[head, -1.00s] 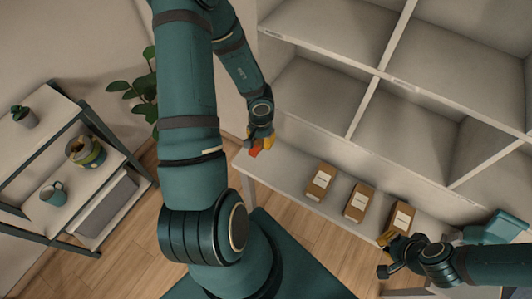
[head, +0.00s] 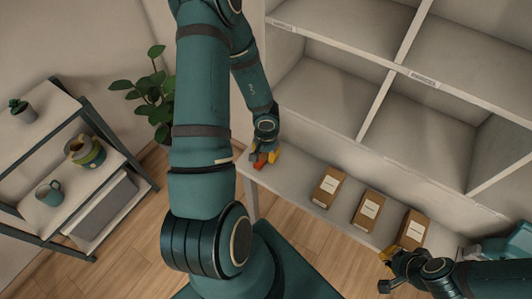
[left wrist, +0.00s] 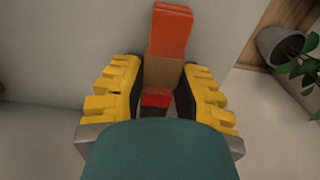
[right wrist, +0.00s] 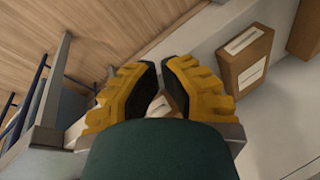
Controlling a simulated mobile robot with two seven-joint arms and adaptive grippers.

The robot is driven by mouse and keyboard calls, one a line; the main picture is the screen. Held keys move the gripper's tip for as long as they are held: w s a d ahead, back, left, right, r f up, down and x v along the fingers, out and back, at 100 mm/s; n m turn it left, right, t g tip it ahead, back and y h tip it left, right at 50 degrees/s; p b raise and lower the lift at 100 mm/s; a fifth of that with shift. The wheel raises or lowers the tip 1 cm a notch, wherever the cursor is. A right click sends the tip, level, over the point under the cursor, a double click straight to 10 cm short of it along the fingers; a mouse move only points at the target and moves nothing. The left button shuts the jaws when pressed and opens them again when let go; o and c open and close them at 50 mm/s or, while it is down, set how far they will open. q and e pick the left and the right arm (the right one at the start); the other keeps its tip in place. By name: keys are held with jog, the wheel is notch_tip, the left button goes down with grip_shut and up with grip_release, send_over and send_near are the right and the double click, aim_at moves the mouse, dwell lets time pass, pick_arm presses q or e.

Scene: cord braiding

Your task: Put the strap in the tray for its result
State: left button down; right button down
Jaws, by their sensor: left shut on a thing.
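The strap (left wrist: 170,33) is orange at its far end, with a tan middle and a red part nearer my palm. My left gripper (left wrist: 165,72) is shut on it. In the head view the orange end (head: 258,164) shows at my left gripper (head: 265,158), by the left end of the low shelf. My right gripper (head: 386,269) is at the lower right, in front of the shelf. In the right wrist view its fingertips (right wrist: 158,66) are close together with a narrow gap and nothing held. I cannot make out a tray for certain.
Three brown labelled boxes, left (head: 328,187), middle (head: 367,210) and right (head: 412,230), stand on the low shelf (head: 290,178). A light blue container (head: 490,249) is at the right edge. A rack (head: 82,190) with a mug and pots stands left, beside a plant (head: 148,95).

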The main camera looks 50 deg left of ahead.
pick_arm(q)
jog(key=c, duration=0.8)
grip_release()
jog(key=shift+f, duration=0.1)
jog(key=shift+r+p, duration=4.2)
jog(key=shift+r, duration=2)
